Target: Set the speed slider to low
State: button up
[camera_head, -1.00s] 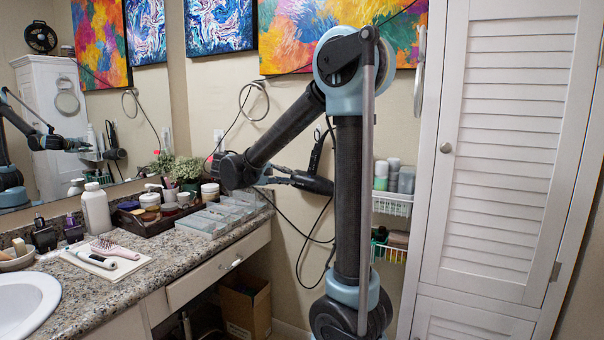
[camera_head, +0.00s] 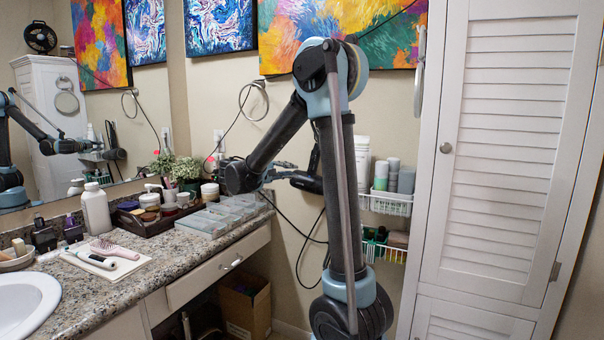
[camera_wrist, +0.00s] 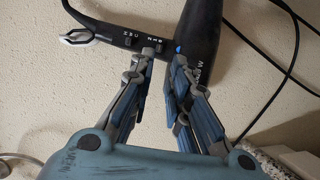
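A black hair dryer (camera_head: 307,183) hangs by the wall right of the counter. It also shows in the wrist view (camera_wrist: 205,35), with its handle running to the upper left. Two small switches with white marks sit on the handle: one on the left (camera_wrist: 126,34) and one on the right (camera_wrist: 155,39). Their settings are too small to read. My gripper (camera_wrist: 166,58) is partly open and empty, its fingertips just below the right-hand switch area. I cannot tell whether the left fingertip touches the handle. In the head view my gripper is partly hidden behind my arm.
A white clip-like hook (camera_wrist: 78,27) is at the handle's end. Black cords (camera_wrist: 290,60) hang at the right. The granite counter (camera_head: 150,262) holds a tray, jars and boxes. A wire rack (camera_head: 386,205) with bottles and a white louvred cabinet (camera_head: 510,150) stand right of my arm.

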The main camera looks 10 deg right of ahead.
aim_at(310, 169)
jog(key=x, duration=0.8)
jog(key=shift+d, duration=0.3)
jog(key=shift+w, duration=0.15)
jog(key=shift+c, duration=0.6)
